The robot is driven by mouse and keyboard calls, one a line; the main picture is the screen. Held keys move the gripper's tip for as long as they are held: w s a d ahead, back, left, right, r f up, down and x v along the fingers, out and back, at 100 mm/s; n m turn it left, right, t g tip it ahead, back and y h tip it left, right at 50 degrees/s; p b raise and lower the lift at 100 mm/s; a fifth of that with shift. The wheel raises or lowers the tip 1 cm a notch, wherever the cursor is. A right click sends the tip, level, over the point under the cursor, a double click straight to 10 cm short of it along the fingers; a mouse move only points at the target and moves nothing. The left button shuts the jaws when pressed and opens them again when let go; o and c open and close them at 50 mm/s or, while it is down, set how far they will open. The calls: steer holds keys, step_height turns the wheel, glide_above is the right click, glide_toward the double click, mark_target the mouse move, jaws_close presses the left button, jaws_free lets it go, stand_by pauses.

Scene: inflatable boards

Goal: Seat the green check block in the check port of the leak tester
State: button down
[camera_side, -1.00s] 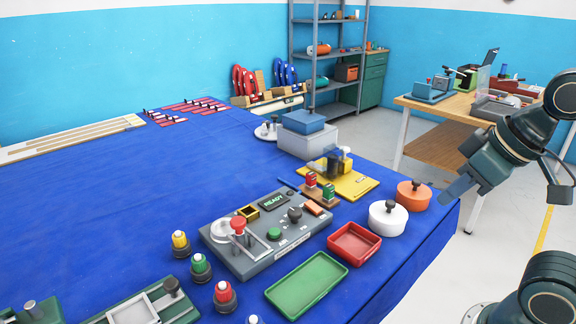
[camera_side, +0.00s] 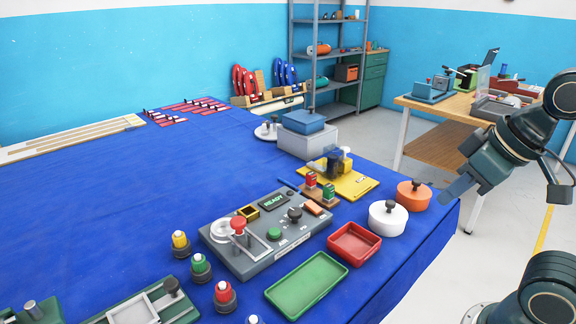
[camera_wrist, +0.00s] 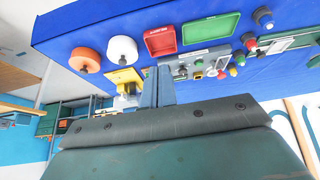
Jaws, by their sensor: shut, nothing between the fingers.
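The green check block (camera_side: 328,192) stands upright beside a red block (camera_side: 310,180) on a small brown stand (camera_side: 318,200), behind the right end of the leak tester. The leak tester (camera_side: 262,262) is a grey panel with a READY display, a green button and a red knob. A yellow-framed square opening (camera_side: 249,212) at its back edge looks like the check port. My gripper (camera_side: 455,190) is shut and empty, in the air beyond the table's right edge, well away from the block. Its closed fingers (camera_wrist: 158,85) also show in the wrist view, where I cannot make out the green block.
A red tray (camera_side: 331,246), a green tray (camera_side: 282,303), a white round pot (camera_side: 376,223) and an orange one (camera_side: 405,201) lie right of the tester. A yellow fixture (camera_side: 364,184) stands behind the stand. Several capped pieces stand left of the tester. The table's middle is clear.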

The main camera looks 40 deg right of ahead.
steer(key=c, duration=2.2)
jaws_free()
steer(key=c, duration=1.2)
jaws_free()
steer(key=shift+o, duration=0.2)
steer(key=w+d+r+n+g, duration=0.2)
steer(key=w+n, duration=0.3)
steer(key=w, duration=0.3)
steer(key=w+d+r+n+g, duration=0.15)
steer(key=w+n, duration=0.25)
steer(key=w, duration=0.5)
steer(key=n+g, duration=0.2)
steer(key=n, duration=0.7)
glide_above(330, 186)
steer(key=shift+f, duration=8.1)
steer(key=shift+f, duration=0.1)
